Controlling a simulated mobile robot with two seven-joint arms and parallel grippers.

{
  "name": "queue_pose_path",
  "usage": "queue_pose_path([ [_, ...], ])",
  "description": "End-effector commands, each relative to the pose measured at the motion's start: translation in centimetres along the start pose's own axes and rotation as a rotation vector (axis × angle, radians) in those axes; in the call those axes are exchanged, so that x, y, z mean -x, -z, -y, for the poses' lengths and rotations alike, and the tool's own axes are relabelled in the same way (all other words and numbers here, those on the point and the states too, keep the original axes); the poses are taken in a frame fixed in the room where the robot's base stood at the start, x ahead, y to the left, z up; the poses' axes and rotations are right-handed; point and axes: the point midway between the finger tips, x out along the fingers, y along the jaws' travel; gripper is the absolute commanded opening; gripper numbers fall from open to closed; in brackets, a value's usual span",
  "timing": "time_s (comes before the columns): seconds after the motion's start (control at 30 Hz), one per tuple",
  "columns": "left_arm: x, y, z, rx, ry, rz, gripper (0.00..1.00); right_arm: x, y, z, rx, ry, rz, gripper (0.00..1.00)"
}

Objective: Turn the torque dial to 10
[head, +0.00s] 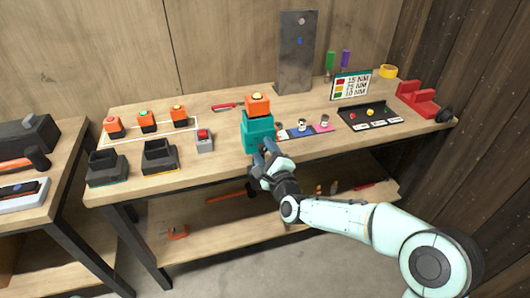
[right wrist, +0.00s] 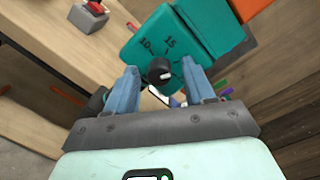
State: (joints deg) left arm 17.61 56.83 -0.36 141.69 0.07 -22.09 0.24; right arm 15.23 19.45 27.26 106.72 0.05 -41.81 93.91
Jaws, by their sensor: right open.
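The teal torque tool (head: 257,132) stands upright at the front edge of the bench, with an orange block (head: 258,105) on top. In the right wrist view its teal face (right wrist: 195,38) carries the marks 10 and 15 and a round black dial (right wrist: 159,72). The dial has a small white mark, but the number it points to is unclear. My right gripper (head: 264,152) is in front of the tool. In the wrist view its two blue fingers (right wrist: 159,68) are open, one on each side of the dial; contact is not clear. My left gripper is not in view.
Black chargers (head: 159,157) and orange batteries (head: 146,121) stand on the left. A grey box with a red top (head: 204,140) is left of the tool. Colored pads (head: 301,130), a black tray (head: 370,115) and a torque sign (head: 351,84) are right. A lower shelf (head: 240,222) is below.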

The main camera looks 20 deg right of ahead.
Motion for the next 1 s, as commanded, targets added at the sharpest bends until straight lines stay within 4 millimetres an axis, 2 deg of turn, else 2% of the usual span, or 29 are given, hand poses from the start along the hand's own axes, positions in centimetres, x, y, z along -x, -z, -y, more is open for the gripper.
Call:
queue_pose_path([
  [0.03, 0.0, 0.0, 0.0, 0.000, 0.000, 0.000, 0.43, 0.0, 0.0, 0.0, 0.000, 0.000, 0.000, 0.53],
  [0.2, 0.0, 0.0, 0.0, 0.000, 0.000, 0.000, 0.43, 0.0, 0.0, 0.0, 0.000, 0.000, 0.000, 0.00],
  [0.63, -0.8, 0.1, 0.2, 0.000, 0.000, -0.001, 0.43, 0.1, 0.0, -0.1, 0.067, -0.003, -0.002, 0.00],
  [1.0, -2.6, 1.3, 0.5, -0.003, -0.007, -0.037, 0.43, 0.1, 0.0, -0.2, 0.354, -0.021, -0.013, 0.00],
])
